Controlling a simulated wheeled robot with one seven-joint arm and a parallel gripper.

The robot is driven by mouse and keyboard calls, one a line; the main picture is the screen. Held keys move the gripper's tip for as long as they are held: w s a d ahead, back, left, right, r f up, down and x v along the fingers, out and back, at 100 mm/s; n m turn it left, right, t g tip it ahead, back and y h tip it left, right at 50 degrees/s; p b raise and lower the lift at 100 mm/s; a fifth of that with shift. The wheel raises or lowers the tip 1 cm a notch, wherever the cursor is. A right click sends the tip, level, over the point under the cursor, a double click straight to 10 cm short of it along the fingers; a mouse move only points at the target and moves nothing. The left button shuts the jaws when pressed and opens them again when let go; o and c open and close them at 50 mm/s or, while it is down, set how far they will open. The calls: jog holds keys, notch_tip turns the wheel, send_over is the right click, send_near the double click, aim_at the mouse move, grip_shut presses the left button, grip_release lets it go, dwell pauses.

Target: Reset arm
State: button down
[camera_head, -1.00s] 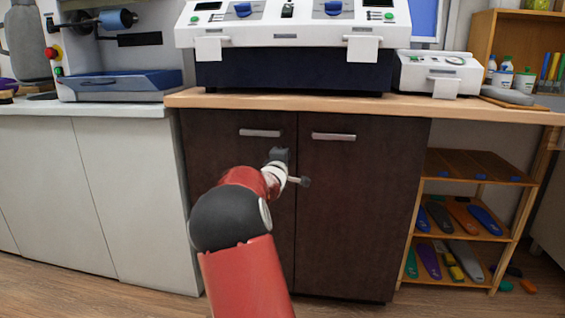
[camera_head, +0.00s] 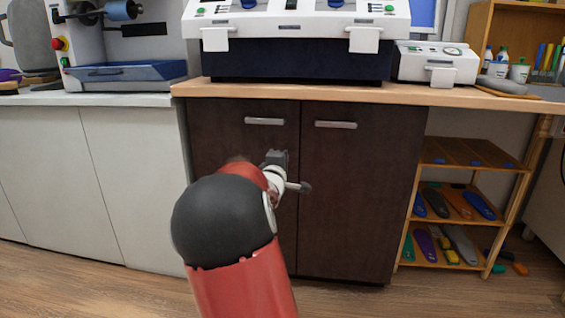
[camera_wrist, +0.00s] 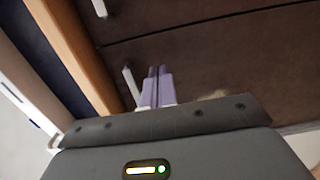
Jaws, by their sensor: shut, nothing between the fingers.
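My gripper (camera_head: 276,157) is in front of the dark brown cabinet (camera_head: 361,200), below the wooden counter edge, at the end of my red and black arm. In the wrist view, the two pale purple fingers of my gripper (camera_wrist: 157,72) are together, with nothing seen between them. Behind them the cabinet doors (camera_wrist: 215,65) and a metal door handle (camera_wrist: 132,87) show at a slant. I cannot tell the exact gap between the fingertips and the doors.
The wooden counter (camera_head: 300,90) carries a white and dark blue machine (camera_head: 300,62). A wooden shelf (camera_head: 465,225) with several insoles stands at the right. A pale cabinet (camera_head: 125,185) is at the left. Floor shows at the bottom right.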

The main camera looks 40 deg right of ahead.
jog(key=shift+v, duration=0.85)
jog(key=s+a+m+y+p, duration=0.25)
jog(key=a+y, duration=0.35)
jog(key=a, duration=0.5)
jog(key=s+a+m+y+p, duration=0.1)
jog(key=s+a+y, duration=0.2)
jog(key=a+y, duration=0.55)
jog(key=s+a+f+m+g+p, duration=0.1)
jog(key=s+a+m+g, duration=0.1)
jog(key=s+a, duration=0.6)
jog(key=s+a+f+m+g, duration=0.1)
jog(key=s+a+f+g, duration=0.1)
jog(key=s+a, duration=0.7)
jog(key=s+g, duration=0.1)
jog(key=s, duration=0.4)
jog(key=shift+s+a+f+m+p, duration=0.25)
jog(key=shift+s+f+m+p, duration=0.05)
jog(key=shift+m+p, duration=0.05)
